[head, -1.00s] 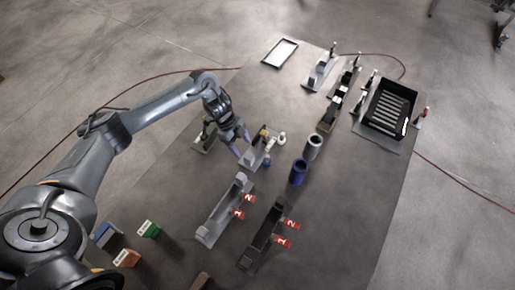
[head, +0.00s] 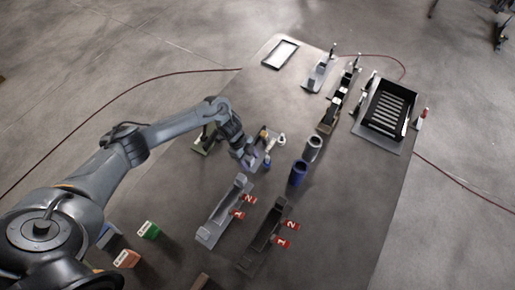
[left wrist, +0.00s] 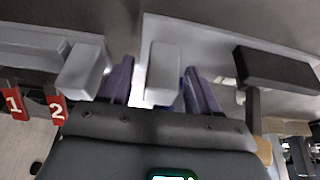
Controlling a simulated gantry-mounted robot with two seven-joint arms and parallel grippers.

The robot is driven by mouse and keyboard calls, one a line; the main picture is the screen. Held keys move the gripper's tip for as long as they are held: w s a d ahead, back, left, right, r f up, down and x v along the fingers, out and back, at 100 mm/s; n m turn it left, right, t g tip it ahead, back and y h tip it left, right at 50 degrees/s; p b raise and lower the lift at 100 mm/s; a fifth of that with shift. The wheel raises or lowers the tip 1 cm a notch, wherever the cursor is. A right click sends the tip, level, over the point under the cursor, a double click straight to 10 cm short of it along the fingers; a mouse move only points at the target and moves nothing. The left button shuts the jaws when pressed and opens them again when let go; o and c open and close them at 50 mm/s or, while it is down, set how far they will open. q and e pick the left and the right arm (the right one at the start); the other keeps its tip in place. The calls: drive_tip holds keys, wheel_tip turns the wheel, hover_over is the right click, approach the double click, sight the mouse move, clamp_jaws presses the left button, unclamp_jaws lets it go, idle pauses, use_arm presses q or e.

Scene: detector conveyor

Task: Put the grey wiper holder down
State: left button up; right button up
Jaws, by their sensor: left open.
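The grey wiper holder, as far as I can tell, is the light grey piece (head: 263,154) near the middle of the table, with small upright fittings on it. My left gripper (head: 250,163) is down at its near-left end and partly hides it. In the left wrist view the open purple fingers (left wrist: 158,88) stand on either side of an upright grey block (left wrist: 164,70) over a pale grey plate. Some space shows between the block and the fingers. The holder seems to rest on the table. My right gripper is not in view.
A long grey tray (head: 212,232) with red tags 1 and 2 lies just in front. A black tray (head: 252,257) is beside it. Blue (head: 298,174) and grey (head: 313,149) cylinders stand to the right.

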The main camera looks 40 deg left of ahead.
use_arm(q)
drive_tip(key=shift+c, duration=0.2)
clamp_jaws()
drive_tip(key=shift+r, duration=0.1)
drive_tip(key=shift+r, duration=0.1)
